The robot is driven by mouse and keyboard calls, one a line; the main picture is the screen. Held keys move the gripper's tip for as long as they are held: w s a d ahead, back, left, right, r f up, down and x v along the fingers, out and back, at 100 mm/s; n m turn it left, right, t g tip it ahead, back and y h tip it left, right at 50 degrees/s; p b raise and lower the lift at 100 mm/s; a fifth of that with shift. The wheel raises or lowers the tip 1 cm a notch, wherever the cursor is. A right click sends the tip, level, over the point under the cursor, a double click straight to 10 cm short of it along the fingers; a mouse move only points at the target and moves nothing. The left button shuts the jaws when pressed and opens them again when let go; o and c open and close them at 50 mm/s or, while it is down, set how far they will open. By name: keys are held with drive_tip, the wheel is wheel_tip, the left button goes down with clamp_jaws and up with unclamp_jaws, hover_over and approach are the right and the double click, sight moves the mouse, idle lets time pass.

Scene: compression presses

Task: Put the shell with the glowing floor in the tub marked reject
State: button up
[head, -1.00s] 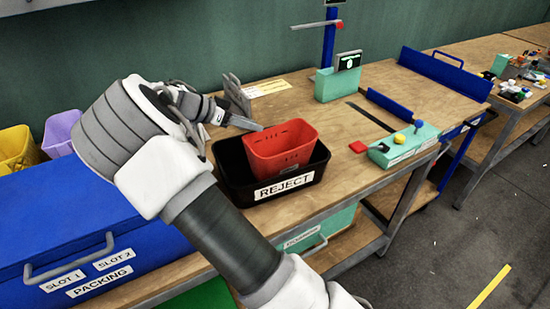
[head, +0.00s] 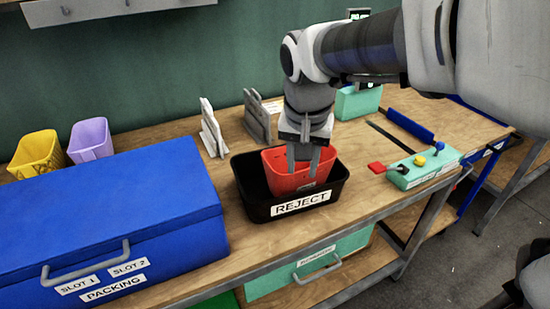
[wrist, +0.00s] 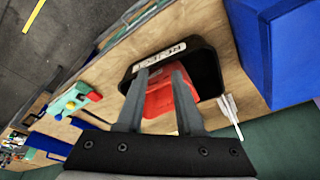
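The red shell (head: 273,178) stands inside the black tub marked REJECT (head: 250,208), with its upper part above the tub's rim. It also shows in the wrist view (wrist: 158,98) in the tub (wrist: 207,68). The shell's floor is hidden, so I see no glow. My gripper (head: 303,162) points down over the shell, with its fingertips at or within the shell's outline. In the wrist view my gripper (wrist: 159,74) has its two fingers clearly apart, with red of the shell showing between them. I cannot tell whether a finger touches the shell.
A blue chest marked PACKING (head: 110,215) stands left of the tub. Yellow (head: 36,152) and lilac (head: 90,138) bins are behind it. White (head: 212,130) and grey (head: 257,118) upright holders stand behind the tub. A green button panel (head: 425,167) is to the right.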

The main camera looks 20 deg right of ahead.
drive_tip(key=s+a+n+t, duration=0.1)
drive_tip(key=s+n, duration=0.1)
drive_tip(key=s, duration=0.4)
drive_tip(key=s+a+n+t+y, duration=0.1)
drive_tip(key=s+a+n+t, duration=0.1)
drive_tip(key=s, duration=0.3)
drive_tip(key=shift+s+a+r+n, duration=0.15)
drive_tip(key=shift+s+r+n, duration=0.25)
drive_tip(key=shift+n, duration=0.4)
drive_tip(key=shift+r, duration=0.15)
wheel_tip(320, 180, up, 9)
drive_tip(key=p, duration=0.8)
drive_tip(key=shift+f+p, duration=0.2)
drive_tip(key=shift+p, duration=0.2)
drive_tip(key=shift+a, duration=0.15)
